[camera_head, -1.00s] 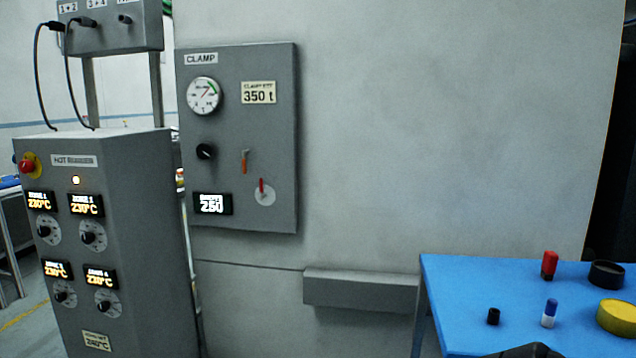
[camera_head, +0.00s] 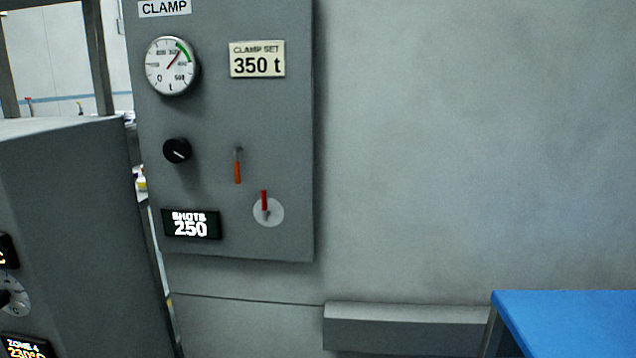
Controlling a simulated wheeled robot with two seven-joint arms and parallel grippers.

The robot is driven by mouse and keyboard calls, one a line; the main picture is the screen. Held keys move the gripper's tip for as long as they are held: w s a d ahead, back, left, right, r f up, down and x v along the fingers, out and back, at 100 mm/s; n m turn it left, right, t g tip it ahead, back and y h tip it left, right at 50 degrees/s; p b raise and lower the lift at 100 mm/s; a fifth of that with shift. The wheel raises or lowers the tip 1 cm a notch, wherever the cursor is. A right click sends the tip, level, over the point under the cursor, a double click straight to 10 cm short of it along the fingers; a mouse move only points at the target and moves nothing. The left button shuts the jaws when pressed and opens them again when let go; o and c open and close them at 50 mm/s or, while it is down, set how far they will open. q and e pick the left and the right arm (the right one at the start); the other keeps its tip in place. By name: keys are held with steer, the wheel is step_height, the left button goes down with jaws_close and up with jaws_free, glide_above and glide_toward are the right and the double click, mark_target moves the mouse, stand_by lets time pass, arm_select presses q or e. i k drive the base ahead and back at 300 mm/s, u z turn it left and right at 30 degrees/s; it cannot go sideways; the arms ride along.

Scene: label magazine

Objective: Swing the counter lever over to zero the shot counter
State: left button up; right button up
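The counter lever (camera_head: 264,200) is a small red handle on a round pale disc (camera_head: 272,214) at the lower right of the grey clamp panel (camera_head: 290,120). The handle points up. The shot counter (camera_head: 190,224) is a dark display to its left and reads SHOTS 250. Neither of my grippers is in the view.
The panel also bears a pressure gauge (camera_head: 171,66), a black knob (camera_head: 177,151), an orange-handled lever (camera_head: 237,167) and a CLAMP SET 350 t plate (camera_head: 257,60). A grey cabinet (camera_head: 70,190) stands at left, a blue table (camera_head: 570,320) at lower right. A grey ledge (camera_head: 400,327) juts out below.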

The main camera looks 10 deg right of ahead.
mark_target(264, 197)
steer(key=z, duration=0.3)
steer(key=i, duration=0.85)
steer(key=z, duration=0.65)
